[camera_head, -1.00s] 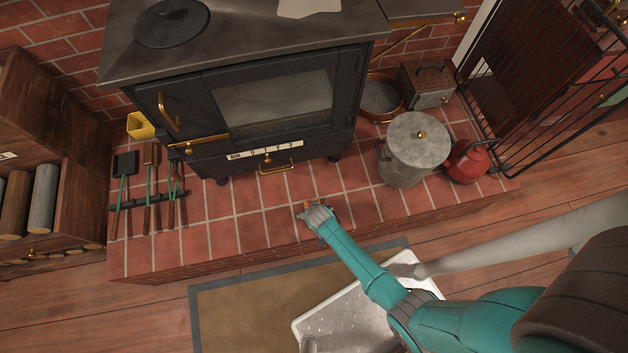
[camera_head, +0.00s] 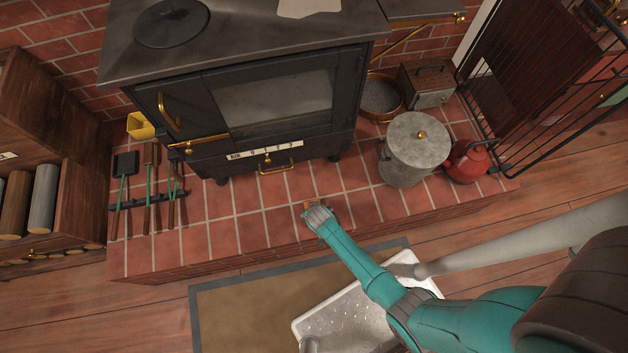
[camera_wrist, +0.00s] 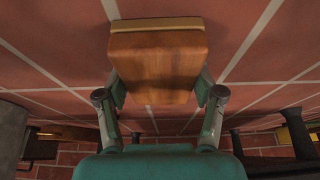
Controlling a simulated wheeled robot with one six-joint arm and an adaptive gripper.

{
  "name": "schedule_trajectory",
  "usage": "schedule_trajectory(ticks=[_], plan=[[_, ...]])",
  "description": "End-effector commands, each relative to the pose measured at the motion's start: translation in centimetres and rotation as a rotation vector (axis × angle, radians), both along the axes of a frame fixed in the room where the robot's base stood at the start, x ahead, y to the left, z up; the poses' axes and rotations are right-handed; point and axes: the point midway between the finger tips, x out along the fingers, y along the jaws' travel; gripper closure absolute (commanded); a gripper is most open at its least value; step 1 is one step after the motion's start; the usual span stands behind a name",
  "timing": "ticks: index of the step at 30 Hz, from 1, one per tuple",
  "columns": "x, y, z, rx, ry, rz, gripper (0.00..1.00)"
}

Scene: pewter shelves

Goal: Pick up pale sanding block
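The sanding block (camera_wrist: 157,62) shows in the wrist view as a brown wooden block with a paler tan strip along its top edge. My gripper (camera_wrist: 160,88) has one finger against each side of it and is closed on it. In the head view my gripper (camera_head: 317,212) is over the front of the brick hearth. Only a small orange-brown bit of the block (camera_head: 308,203) shows beyond the fingers there; the rest is hidden. I cannot tell whether the block touches the hearth.
The brick hearth (camera_head: 250,226) is clear around my gripper. A black stove (camera_head: 270,100) stands behind it. A grey lidded bin (camera_head: 415,150) and red kettle (camera_head: 467,160) stand to the right, hearth tools (camera_head: 148,190) to the left. A white tray (camera_head: 340,318) is below the arm.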

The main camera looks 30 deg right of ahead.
Motion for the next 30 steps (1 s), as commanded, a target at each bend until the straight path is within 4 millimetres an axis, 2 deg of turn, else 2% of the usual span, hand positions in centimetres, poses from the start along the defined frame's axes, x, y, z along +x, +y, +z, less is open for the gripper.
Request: schedule_trajectory(ticks=[2,3,11,16,20,30], plan=[[0.0,0.0,0.0,0.000,0.000,0.000,0.70],[0.0,0.0,0.0,0.000,0.000,0.000,0.76],[0.0,0.0,0.1,0.000,0.000,0.000,0.77],[0.0,0.0,1.1,0.000,-0.002,0.000,0.77],[0.0,0.0,2.7,0.001,-0.002,-0.001,0.77],[0.0,0.0,8.4,0.001,-0.001,-0.001,0.77]])
